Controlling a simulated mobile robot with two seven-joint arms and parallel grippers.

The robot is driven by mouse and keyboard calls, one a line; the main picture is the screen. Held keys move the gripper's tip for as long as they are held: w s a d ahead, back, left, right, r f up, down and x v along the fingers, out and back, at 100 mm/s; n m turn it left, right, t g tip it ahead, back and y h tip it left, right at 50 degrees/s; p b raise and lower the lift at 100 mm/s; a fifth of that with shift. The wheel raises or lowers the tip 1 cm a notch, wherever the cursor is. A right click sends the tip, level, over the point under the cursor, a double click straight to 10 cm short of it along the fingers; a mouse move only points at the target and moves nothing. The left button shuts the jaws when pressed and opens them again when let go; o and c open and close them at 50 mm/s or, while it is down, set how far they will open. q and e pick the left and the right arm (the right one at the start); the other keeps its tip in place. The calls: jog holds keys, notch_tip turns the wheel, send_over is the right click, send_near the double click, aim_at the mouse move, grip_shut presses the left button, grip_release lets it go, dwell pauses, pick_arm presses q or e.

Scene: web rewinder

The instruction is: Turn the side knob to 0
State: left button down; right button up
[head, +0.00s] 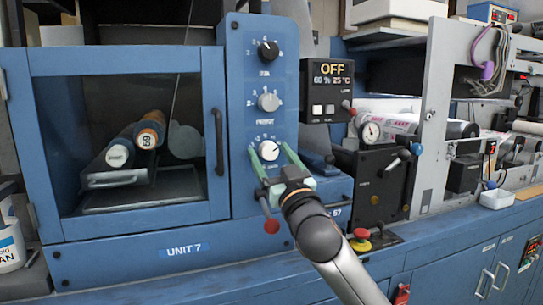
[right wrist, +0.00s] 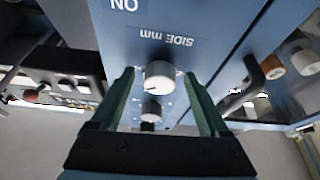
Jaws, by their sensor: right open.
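The side knob is the lowest of three knobs on the blue panel, a white round knob (head: 268,150) with a scale around it. In the right wrist view the same knob (right wrist: 159,74) sits beside an upside-down "SIDE mm" label. A dark mark shows on its face, but I cannot read its setting. My right gripper (head: 267,153) is open, with its green fingers on either side of the knob. In the right wrist view a gap shows between the knob and each finger (right wrist: 158,78). My left gripper is not in view.
Above are a grey middle knob (head: 268,101) and a black top knob (head: 267,50). A windowed door (head: 130,240) with a dark handle (head: 218,140) is at left. A display box (head: 328,90) is at right. A red ball-ended lever (head: 271,225) sits below the gripper.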

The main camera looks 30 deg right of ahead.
grip_shut()
dwell(0.6)
